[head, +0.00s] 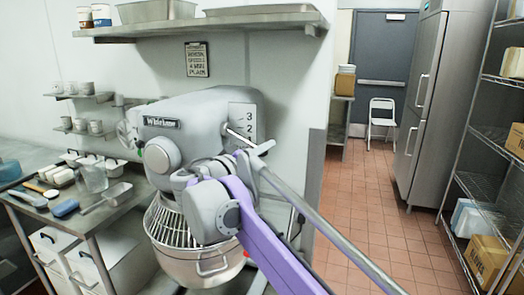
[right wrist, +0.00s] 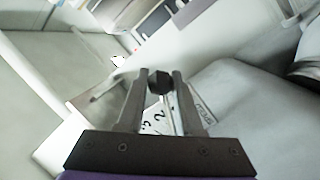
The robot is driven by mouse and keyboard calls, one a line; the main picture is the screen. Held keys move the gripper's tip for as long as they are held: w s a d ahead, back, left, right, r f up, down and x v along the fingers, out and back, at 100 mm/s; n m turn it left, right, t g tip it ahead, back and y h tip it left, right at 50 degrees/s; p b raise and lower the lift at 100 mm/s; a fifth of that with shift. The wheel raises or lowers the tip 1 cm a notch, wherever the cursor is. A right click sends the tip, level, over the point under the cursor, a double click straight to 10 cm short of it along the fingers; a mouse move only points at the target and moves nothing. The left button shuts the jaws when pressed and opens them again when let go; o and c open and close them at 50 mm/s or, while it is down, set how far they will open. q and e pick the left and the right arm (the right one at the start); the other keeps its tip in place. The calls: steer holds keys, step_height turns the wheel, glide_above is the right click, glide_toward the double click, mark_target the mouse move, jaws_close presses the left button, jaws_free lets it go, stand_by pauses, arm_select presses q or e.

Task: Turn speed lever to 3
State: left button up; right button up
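The grey mixer (head: 185,112) stands against the wall, with a numbered speed plate (head: 241,113) on its side. The 3 is at the top and the 2 is below it; anything lower is covered by my right arm. The thin speed lever (head: 238,135) slants down to the right, below the 3. Its end is hidden by my right gripper (head: 262,148). In the right wrist view the black lever knob (right wrist: 158,82) is between the two fingertips of my right gripper (right wrist: 161,78), with a narrow gap at the right finger. My left gripper is out of view.
The wire bowl guard (head: 172,226) and steel bowl (head: 200,268) are below the mixer head, close to my right arm. A counter with a scoop (head: 107,196) and containers is at the left. A wall shelf (head: 200,27) hangs above.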

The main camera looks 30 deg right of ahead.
jaws_close()
stand_by(1.1)
